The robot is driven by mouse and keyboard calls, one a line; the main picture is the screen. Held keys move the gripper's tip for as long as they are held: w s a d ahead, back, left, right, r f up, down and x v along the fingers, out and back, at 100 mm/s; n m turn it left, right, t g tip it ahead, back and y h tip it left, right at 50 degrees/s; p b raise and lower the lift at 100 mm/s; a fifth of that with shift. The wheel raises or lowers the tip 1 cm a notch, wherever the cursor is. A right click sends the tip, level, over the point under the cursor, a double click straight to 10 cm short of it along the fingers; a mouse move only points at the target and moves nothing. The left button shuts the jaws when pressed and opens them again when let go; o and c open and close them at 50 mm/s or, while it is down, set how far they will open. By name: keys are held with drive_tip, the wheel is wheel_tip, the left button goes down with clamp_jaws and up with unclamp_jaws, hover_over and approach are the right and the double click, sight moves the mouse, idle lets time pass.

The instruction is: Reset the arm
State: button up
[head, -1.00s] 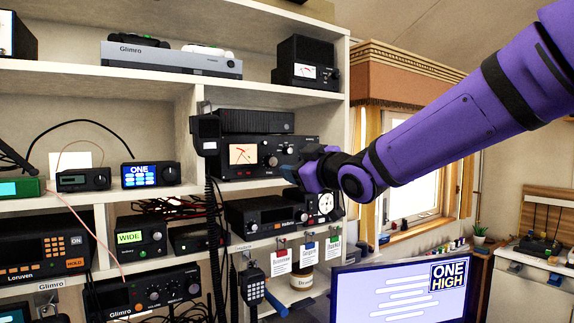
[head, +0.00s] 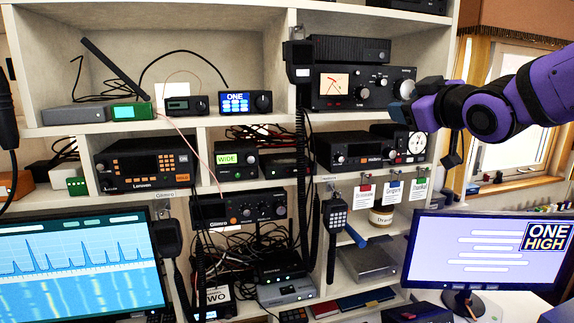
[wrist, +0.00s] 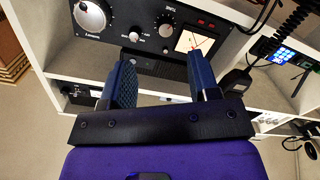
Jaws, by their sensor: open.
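My purple arm enters the head view from the right. My gripper (head: 432,112) is in front of the right part of the cubby shelves. In the wrist view my gripper (wrist: 160,85) is open, its two dark blue fingers apart with nothing between them. Beyond the fingers is a black radio (wrist: 150,35) with knobs and a lit meter, which is also in the head view (head: 345,85). I cannot tell from the pictures whether a fingertip touches it.
Shelves (head: 210,121) hold several radios and cables. A monitor (head: 480,250) reading ONE HIGH stands at lower right, and a spectrum monitor (head: 80,265) at lower left. A handset (head: 335,225) hangs below the shelf. A window (head: 510,105) is behind my arm.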

drive_tip(key=s+d+f+m+g+h, duration=0.1)
drive_tip(key=s+f+m+g, duration=0.3)
drive_tip(key=s+f, duration=0.3)
drive_tip(key=s+d+f+m+g+h, duration=0.1)
drive_tip(key=s+f+g, duration=0.5)
drive_tip(key=s, duration=1.1)
drive_tip(key=m+g+h, duration=0.1)
drive_tip(key=m, duration=0.1)
drive_tip(key=shift+s+d+f+m+g+h, duration=0.2)
drive_tip(key=shift+d+f+m+g+h, duration=0.1)
drive_tip(key=shift+d+f+m, duration=0.1)
